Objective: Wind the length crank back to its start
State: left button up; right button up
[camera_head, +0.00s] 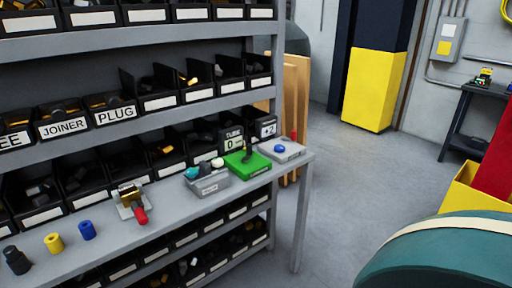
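No part is labelled as the length crank, and I cannot tell which one it is. A green box (247,164) with a black upright lever (247,152) sits near the right end of the grey bench shelf. A grey plate (281,151) with a blue knob (279,149) and a small red upright handle (294,136) lies at the shelf's right corner. Behind them stand a sign (233,141) reading TUBE 0 and another sign (267,129) that seems to read +2. Neither of my grippers is in view.
A grey box (207,182) with knobs and a brass fitting with a red handle (132,204) stand left on the shelf, beside blue (87,230), yellow (54,243) and black (16,260) cylinders. A large teal rounded thing (450,258) fills the lower right. Floor beyond is clear.

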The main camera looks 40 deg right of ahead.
aim_at(245, 160)
jog(key=i+l, duration=0.1)
jog(key=l, duration=2.95)
